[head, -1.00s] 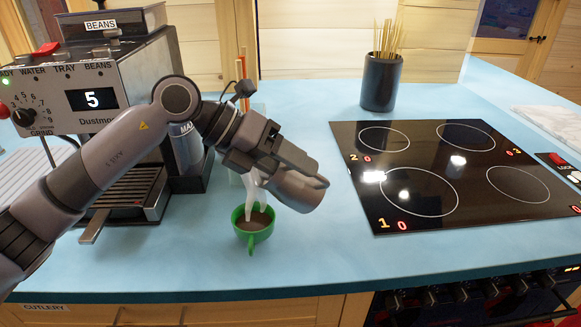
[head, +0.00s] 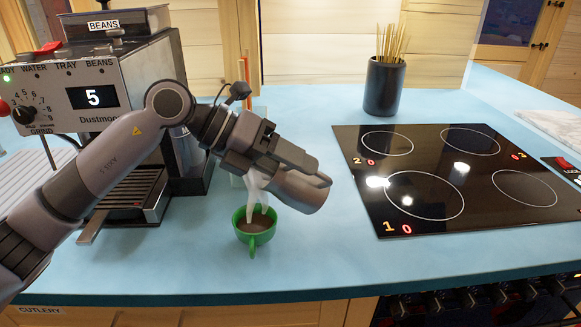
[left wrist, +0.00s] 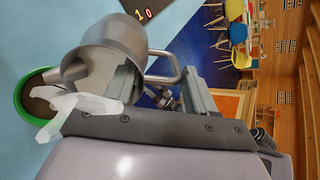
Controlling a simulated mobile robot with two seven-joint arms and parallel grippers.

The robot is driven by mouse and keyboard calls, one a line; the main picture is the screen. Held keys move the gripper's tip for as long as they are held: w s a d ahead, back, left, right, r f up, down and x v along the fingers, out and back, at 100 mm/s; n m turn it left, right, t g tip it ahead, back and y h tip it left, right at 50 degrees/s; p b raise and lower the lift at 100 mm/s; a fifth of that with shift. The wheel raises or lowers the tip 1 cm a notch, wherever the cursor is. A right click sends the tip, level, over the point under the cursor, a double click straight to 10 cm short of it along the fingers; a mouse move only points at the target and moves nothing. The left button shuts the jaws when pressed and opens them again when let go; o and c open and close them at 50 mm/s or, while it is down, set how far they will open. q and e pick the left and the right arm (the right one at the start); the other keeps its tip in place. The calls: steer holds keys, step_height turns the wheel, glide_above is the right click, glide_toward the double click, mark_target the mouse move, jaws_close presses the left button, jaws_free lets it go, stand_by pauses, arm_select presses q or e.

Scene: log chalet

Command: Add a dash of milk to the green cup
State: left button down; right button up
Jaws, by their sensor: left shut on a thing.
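The green cup (head: 243,236) stands upright on the blue counter, with brown liquid (head: 256,225) in it. My left gripper (head: 287,157) is shut on a metal jug (head: 297,192), above and to the right of the cup. The jug is tilted with its mouth towards the cup, and white milk (head: 257,188) streams from it into the cup. In the left wrist view the jug (left wrist: 112,40) and its handle (left wrist: 171,68) show by the fingers. The milk (left wrist: 85,104) there partly covers the cup (left wrist: 22,92). My right gripper is not in view.
A coffee machine (head: 140,97) stands at the left, behind my left arm. A black hob (head: 450,165) lies to the right, with a dark pot of sticks (head: 383,88) behind it. The counter between cup and hob is clear.

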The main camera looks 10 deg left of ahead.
arm_select(q)
steer(key=shift+a+f+h+b, duration=0.15)
steer(key=shift+h+b, duration=0.25)
steer(key=shift+b, duration=0.5)
steer(key=shift+r+p, duration=0.3)
steer(key=r+y+p, duration=0.1)
steer(key=y+p, duration=0.1)
steer(key=p, duration=0.4)
steer(key=shift+r, duration=0.4)
steer(key=shift+r+g+y+p, duration=0.3)
steer(key=shift+g+y+p, duration=0.2)
steer(key=shift+y, duration=0.8)
steer(key=shift+r+g+y, duration=0.2)
steer(key=shift+g+y, duration=0.1)
steer(key=shift+y, duration=0.1)
step_height(320, 180, up, 2)
steer(key=g+y, duration=0.1)
steer(key=y, duration=0.2)
steer(key=shift+y, duration=0.3)
steer(key=shift+a+r+g+y, duration=0.1)
steer(key=shift+r+g+y, duration=0.35)
steer(key=shift+y, duration=0.45)
